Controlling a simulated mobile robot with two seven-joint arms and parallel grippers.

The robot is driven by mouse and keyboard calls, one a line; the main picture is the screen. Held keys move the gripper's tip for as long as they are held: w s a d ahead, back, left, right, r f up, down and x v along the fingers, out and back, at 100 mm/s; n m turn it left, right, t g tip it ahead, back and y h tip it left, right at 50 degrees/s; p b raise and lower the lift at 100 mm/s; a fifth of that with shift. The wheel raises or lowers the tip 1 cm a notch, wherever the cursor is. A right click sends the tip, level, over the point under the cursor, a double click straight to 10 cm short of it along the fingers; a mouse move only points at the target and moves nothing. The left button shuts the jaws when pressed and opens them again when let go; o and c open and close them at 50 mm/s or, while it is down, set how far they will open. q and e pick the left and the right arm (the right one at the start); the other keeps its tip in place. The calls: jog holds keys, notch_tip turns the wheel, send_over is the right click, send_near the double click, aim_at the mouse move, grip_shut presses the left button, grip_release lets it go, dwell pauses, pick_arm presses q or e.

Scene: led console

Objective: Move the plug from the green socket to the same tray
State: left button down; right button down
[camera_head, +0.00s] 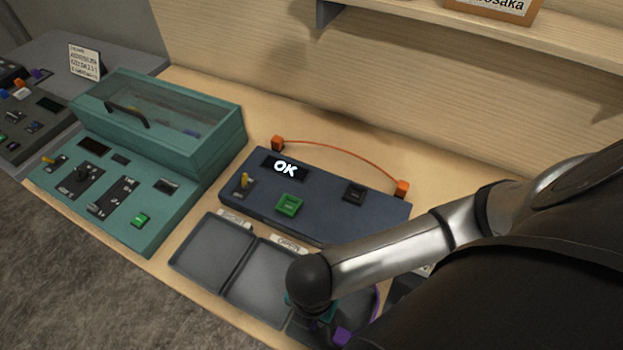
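The green socket (289,205) sits on the front of the dark blue console (325,220); no cable runs from it. A purple plug (342,336) with a purple cable (376,303) lies at the right-hand tray (300,328), low in the picture. My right arm reaches in from the right, and its dark, round wrist is over the trays. The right gripper's fingers are hidden beneath the wrist, so I cannot see whether they are open or what they hold. A bit of teal shows just below the wrist. My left gripper is out of view.
The console display (285,167) reads OK. A black socket (355,194) and a yellow-tipped switch (244,181) are on it. An orange cable (345,147) with two orange plugs arches behind it. Left tray (212,253) and middle tray (262,283) look empty. A teal machine (150,150) stands left.

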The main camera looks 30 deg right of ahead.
jog(key=shift+f, duration=0.7)
dwell(1.1)
jog(key=shift+f+p, duration=0.1)
jog(key=shift+p, duration=0.45)
grip_release()
dwell(0.9)
notch_tip(320, 180, up, 3)
jog(key=p, duration=0.3)
jog(key=shift+f, duration=0.15)
jog(key=shift+r, duration=2.15)
